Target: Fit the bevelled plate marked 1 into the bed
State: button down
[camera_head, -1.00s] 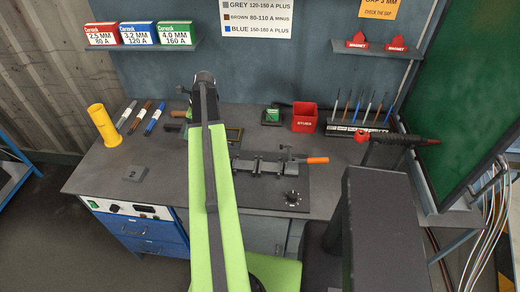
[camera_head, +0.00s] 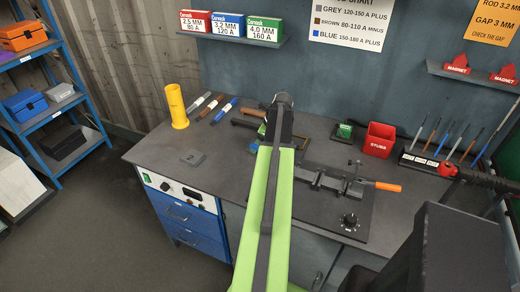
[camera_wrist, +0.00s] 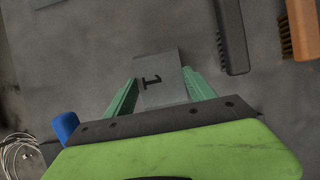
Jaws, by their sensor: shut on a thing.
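The plate marked 1 (camera_wrist: 161,80) is grey, and in the wrist view it stands between the green fingers of my gripper (camera_wrist: 158,95), which are shut on it. The black 1 appears sideways. Another small grey plate (camera_head: 192,157) lies flat on the left of the bench.
A yellow cup (camera_head: 178,108) and several rods (camera_head: 212,108) stand or lie at the back left. A red stubs box (camera_head: 379,139) and a rod rack (camera_head: 432,163) are at the back right. In the wrist view, a dark handle (camera_wrist: 232,38) and a brown brush (camera_wrist: 302,28) lie close by.

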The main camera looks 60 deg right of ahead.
jog(key=shift+f, duration=0.2)
jog(key=shift+c, duration=1.6)
grip_release()
jog(key=shift+r, duration=0.1)
jog(key=p+v, duration=1.1)
jog(key=v, duration=0.1)
jog(key=shift+r+p, duration=0.2)
jog(key=shift+p, duration=0.1)
